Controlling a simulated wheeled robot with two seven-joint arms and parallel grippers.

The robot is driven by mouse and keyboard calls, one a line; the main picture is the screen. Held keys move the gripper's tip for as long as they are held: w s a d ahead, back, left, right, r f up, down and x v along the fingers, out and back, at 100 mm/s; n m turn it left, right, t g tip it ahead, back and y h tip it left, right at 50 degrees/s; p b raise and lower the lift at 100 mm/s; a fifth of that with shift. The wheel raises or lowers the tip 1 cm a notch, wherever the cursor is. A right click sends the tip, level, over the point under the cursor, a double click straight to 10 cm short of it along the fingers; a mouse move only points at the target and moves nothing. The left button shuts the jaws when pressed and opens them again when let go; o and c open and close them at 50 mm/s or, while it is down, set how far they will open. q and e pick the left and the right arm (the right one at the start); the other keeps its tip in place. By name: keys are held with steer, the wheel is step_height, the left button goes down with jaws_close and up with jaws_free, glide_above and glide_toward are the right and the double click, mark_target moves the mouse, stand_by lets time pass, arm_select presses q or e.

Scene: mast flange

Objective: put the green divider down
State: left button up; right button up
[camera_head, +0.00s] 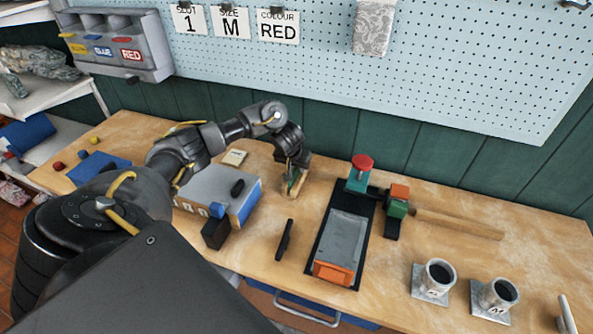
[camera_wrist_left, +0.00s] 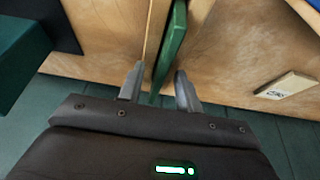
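The green divider (camera_head: 290,187) is a thin green plate on the wooden bench, beside a small tan wooden piece, behind and right of the grey-blue box. My left gripper (camera_head: 292,176) is directly above it, pointing down. In the left wrist view the divider (camera_wrist_left: 171,45) runs between the two fingers of the gripper (camera_wrist_left: 159,74). The fingers stand apart, with a visible gap on each side of the divider, so the gripper looks open around it. The divider's lower part is hard to make out. My right gripper is not in view.
The grey-blue box (camera_head: 247,205) stands left of the gripper, a black bar (camera_head: 284,240) in front. To the right are a black mat (camera_head: 312,257) with a grey tray (camera_head: 343,242), a red-topped green fixture (camera_head: 358,180) and two metal cups (camera_head: 438,275). A small card (camera_head: 235,157) lies behind the box.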

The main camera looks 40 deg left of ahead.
arm_select(q)
steer(key=shift+f+p, duration=0.25)
steer(key=shift+p, duration=0.1)
stand_by(0.4)
steer(key=shift+c, duration=0.2)
jaws_close()
